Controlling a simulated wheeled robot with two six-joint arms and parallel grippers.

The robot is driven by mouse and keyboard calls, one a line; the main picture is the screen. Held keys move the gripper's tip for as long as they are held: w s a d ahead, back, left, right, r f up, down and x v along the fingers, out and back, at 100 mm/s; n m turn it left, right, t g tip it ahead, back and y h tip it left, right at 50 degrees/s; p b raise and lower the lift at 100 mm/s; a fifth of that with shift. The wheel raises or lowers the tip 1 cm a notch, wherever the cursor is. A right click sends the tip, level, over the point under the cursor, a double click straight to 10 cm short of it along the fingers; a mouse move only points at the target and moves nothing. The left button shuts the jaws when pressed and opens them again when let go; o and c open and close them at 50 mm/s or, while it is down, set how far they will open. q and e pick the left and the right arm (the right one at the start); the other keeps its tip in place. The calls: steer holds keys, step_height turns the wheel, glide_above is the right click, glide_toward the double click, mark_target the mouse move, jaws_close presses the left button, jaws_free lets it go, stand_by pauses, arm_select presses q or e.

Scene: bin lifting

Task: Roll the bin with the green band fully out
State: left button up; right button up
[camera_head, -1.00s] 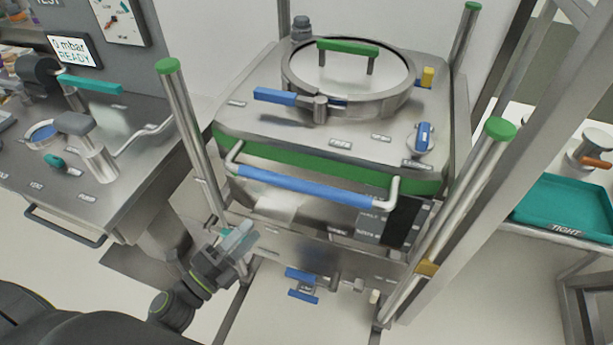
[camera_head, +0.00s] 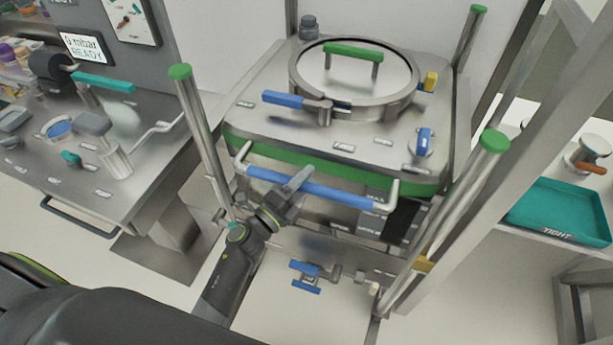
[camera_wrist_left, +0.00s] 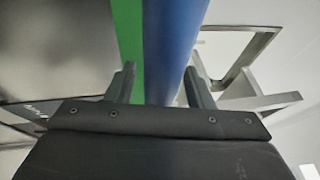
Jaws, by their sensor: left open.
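The bin (camera_head: 270,132) with the green band (camera_head: 400,180) stands upright inside a frame of metal posts. Its front has a blue bar handle (camera_head: 335,195) on bent metal ends. My left gripper (camera_head: 298,184) is at the left-middle of this handle, open. In the left wrist view the two fingers (camera_wrist_left: 158,85) stand on either side of the blue bar (camera_wrist_left: 172,50), with the green band (camera_wrist_left: 128,45) beside it. I cannot tell whether the fingers touch the bar. My right gripper is not in view.
Green-capped posts (camera_head: 196,115) flank the bin. A blue-handled valve (camera_head: 306,276) sits low in front of it. A steel bench (camera_head: 60,180) with a pump stands left. A teal tray (camera_head: 560,212) lies on a table at right.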

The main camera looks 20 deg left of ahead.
arm_select(q)
steer(key=shift+w+d, duration=0.1)
steer(key=shift+w, duration=0.15)
jaws_close()
stand_by(0.3)
